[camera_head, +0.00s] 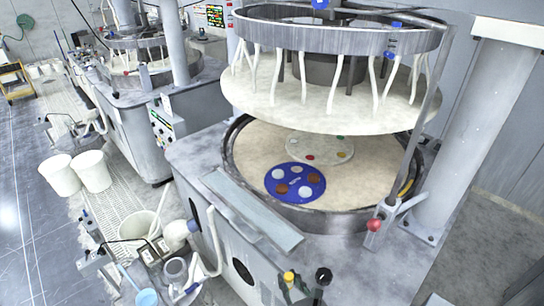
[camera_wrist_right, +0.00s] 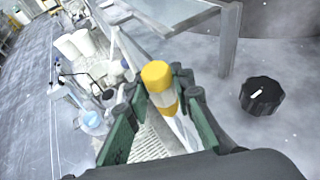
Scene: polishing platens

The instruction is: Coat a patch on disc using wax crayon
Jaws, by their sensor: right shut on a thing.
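The wax crayon, with a yellow top, a pale band and a whitish lower part, is in my right gripper (camera_head: 298,291). The crayon (camera_wrist_right: 160,85) stands between the green-padded fingers in the right wrist view, and its yellow top (camera_head: 289,276) shows at the bottom of the head view. My right gripper (camera_wrist_right: 157,112) is shut on it, in front of the machine and well away from the discs. A blue disc (camera_head: 295,168) with several white and brown round spots lies on the platen. A cream disc (camera_head: 322,147) with small coloured spots lies behind it. My left gripper is not in view.
The round platen (camera_head: 375,178) has a raised rim, with a large upper plate (camera_head: 320,104) hanging over its rear. A red-knobbed lever (camera_head: 374,225) stands at the front right. A black knob (camera_head: 323,276) is beside my right gripper. White buckets (camera_head: 60,175) stand at left.

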